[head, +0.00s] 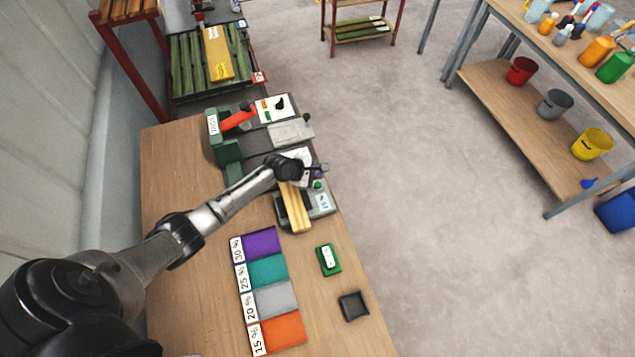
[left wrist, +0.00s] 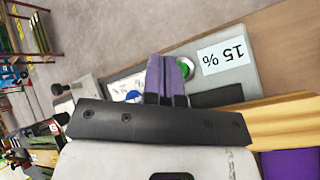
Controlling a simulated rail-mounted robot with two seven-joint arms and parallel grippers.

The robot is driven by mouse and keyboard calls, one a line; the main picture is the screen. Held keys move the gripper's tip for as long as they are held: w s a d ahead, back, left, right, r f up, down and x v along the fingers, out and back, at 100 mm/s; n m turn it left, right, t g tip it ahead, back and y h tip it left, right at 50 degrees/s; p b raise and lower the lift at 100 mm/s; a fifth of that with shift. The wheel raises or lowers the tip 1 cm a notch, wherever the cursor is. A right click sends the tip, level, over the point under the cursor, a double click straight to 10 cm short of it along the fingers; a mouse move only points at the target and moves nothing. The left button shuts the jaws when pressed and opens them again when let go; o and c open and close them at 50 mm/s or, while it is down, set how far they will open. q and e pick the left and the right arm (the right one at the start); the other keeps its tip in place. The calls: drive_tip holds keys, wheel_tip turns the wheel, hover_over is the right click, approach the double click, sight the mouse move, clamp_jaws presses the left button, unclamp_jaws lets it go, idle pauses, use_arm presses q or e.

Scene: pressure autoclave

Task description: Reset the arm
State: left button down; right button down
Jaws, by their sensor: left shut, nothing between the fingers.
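My left arm reaches in from the left in the head view. Its gripper (head: 314,176) is over a grey device (head: 321,203) on the wooden table. The left wrist view shows the purple fingers (left wrist: 167,78) shut together with nothing between them. They are close to a green button (left wrist: 186,68) on the device; I cannot tell whether they touch it. The device's screen (left wrist: 224,56) reads 15 %. A light wooden piece (head: 295,208) lies across the device. My right gripper is not in view.
Purple (head: 262,244), teal (head: 269,270), grey (head: 276,299) and orange (head: 284,332) mats labelled 30, 25, 20 and 15 % lie on the table. A green object (head: 329,260) and black tray (head: 353,306) are beside them. A green machine (head: 228,150) stands behind.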

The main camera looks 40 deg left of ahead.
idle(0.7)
use_arm(q)
drive_tip(key=m, duration=0.3)
drive_tip(key=shift+s+f+g, duration=0.15)
drive_tip(key=shift+s+g, duration=0.05)
drive_tip(key=shift+g, duration=0.1)
drive_tip(key=m, duration=0.2)
drive_tip(key=s+m+g, duration=0.1)
drive_tip(key=s+f+m, duration=0.1)
drive_tip(key=m, duration=0.1)
drive_tip(key=shift+f+m+g, duration=0.1)
drive_tip(key=shift+m+g, duration=0.2)
drive_tip(key=s+d+r+m+y+p, duration=0.1)
drive_tip(key=s+d+r+m+y, duration=0.15)
drive_tip(key=r+m, duration=0.6)
drive_tip(key=s+d+r+m+y+p, duration=0.1)
drive_tip(key=s+d+r+m+y, duration=0.2)
drive_tip(key=r+m, duration=0.55)
drive_tip(key=s+d+r+n+h+p, duration=0.1)
drive_tip(key=s+d+r+p, duration=0.15)
drive_tip(key=s, duration=0.55)
drive_tip(key=s+d+r+p, duration=0.2)
drive_tip(key=s+d+r, duration=0.2)
drive_tip(key=s, duration=0.3)
drive_tip(key=s+d+f+g+p, duration=0.1)
drive_tip(key=s+f+g+p, duration=0.1)
drive_tip(key=s, duration=0.7)
drive_tip(key=shift+s+f+n+h, duration=0.35)
drive_tip(key=shift+f+h, duration=0.1)
drive_tip(key=shift+f, duration=0.1)
